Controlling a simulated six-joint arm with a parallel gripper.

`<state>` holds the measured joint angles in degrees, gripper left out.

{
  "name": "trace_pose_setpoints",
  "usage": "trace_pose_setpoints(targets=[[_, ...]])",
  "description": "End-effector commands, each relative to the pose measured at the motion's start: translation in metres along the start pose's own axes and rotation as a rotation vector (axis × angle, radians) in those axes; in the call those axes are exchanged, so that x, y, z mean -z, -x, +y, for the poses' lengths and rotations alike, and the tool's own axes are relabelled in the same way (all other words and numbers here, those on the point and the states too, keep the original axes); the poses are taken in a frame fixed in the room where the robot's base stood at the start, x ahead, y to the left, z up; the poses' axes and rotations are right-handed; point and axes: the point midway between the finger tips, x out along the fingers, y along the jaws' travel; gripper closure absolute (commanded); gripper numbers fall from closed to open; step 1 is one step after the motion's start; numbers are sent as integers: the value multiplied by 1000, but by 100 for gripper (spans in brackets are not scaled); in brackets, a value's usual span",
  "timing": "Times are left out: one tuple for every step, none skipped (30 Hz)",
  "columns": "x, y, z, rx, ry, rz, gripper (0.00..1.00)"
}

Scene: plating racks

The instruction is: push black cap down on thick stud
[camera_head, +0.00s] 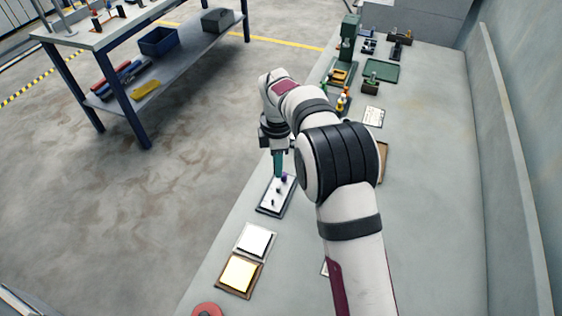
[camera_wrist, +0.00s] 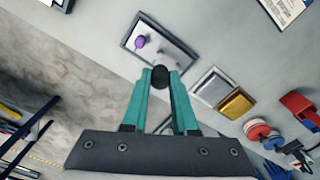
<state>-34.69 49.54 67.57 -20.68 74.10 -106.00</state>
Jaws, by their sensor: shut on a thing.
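My gripper (camera_head: 278,173) points down over the far end of a small dark-edged rack with a white top (camera_head: 268,206). In the wrist view its teal fingers are shut on the round black cap (camera_wrist: 160,77). The rack (camera_wrist: 182,52) lies beyond the fingertips there. A purple cap (camera_wrist: 140,41) sits on the rack, and it also shows beside the fingers in the head view (camera_head: 284,177). Small dark studs stand on the white top. The thick stud cannot be told apart clearly. I cannot tell whether the black cap touches a stud.
A silver-white square plate (camera_head: 255,240) and a yellow one (camera_head: 239,273) lie nearer on the bench, with a red round thing (camera_head: 207,310) at the front edge. Bottles (camera_head: 342,102), a white card (camera_head: 373,116) and a green tray (camera_head: 381,72) are farther back. The bench's right side is clear.

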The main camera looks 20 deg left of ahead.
Motion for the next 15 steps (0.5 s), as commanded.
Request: trace_pose_setpoints(targets=[[0, -6, 0, 2, 0, 0, 100], [0, -10, -1, 3, 0, -1, 100], [0, -15, 0, 3, 1, -1, 100], [0, -19, 0, 2, 1, -1, 100], [0, -22, -1, 2, 1, -1, 100], [0, -28, 0, 2, 0, -1, 100], [0, -31, 0, 2, 0, 0, 100], [0, -35, 0, 3, -1, 0, 100], [0, -38, 0, 1, 0, 0, 100], [0, -41, 0, 1, 0, 0, 100], [0, -44, 0, 2, 0, 0, 100], [-1, -47, 0, 2, 0, -1, 100], [-1, -48, 0, 1, 0, -1, 100], [-1, -50, 0, 1, 0, -1, 100], [-1, -51, 0, 1, 0, -1, 100]])
